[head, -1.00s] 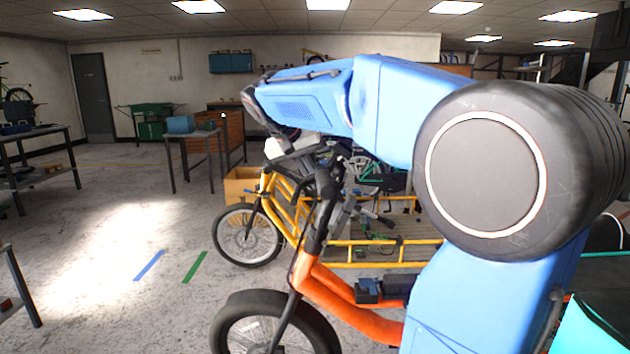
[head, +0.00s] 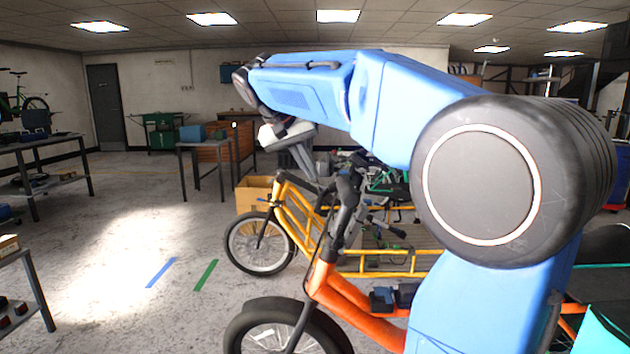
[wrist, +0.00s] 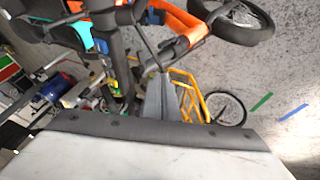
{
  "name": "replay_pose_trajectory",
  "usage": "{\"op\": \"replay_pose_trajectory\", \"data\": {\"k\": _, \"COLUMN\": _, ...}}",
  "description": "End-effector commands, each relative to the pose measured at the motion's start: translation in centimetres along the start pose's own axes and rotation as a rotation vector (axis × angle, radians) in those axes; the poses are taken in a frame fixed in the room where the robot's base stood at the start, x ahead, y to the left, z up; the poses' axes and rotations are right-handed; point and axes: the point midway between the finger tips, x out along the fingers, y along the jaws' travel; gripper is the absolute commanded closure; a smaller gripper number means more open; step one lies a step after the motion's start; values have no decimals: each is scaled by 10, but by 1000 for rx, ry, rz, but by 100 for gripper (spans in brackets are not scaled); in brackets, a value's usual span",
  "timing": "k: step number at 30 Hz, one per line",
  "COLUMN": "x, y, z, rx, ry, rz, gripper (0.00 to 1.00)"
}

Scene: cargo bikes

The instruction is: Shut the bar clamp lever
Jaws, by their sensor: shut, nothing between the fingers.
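The orange cargo bike (head: 350,305) stands in front of me in the head view, with its black handlebar and upright stem (head: 345,205) above the frame. The bike also shows upside down at the top of the wrist view (wrist: 190,35), with its dark stem (wrist: 115,65). I cannot make out the bar clamp lever or its position in either view. My gripper (head: 313,176) hangs below the arm's far end, left of the handlebar's top in the picture. Its grey fingers (wrist: 165,80) are together and empty in the wrist view. I see no clear contact with the bike.
A yellow cargo bike (head: 375,262) stands behind the orange one, with a cardboard box (head: 252,195) beyond. A workbench (head: 40,150) is at the left. The floor with blue (head: 161,272) and green tape (head: 206,275) is clear.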

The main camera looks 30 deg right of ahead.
Motion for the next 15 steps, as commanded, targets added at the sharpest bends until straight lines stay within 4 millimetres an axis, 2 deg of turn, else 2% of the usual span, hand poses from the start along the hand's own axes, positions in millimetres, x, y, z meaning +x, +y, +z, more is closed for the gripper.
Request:
{"op": "replay_pose_trajectory", "data": {"k": 1, "x": -10, "y": 0, "z": 0, "rx": -1, "ry": 3, "rz": -2, "gripper": 100}}
{"op": "replay_pose_trajectory", "data": {"k": 6, "x": -32, "y": 1, "z": 2, "rx": 0, "ry": 2, "rz": -2, "gripper": 100}}
{"op": "replay_pose_trajectory", "data": {"k": 11, "x": -42, "y": 2, "z": 3, "rx": 4, "ry": -1, "rz": 1, "gripper": 100}}
{"op": "replay_pose_trajectory", "data": {"k": 15, "x": -42, "y": -1, "z": 1, "rx": 77, "ry": -15, "rz": 24, "gripper": 100}}
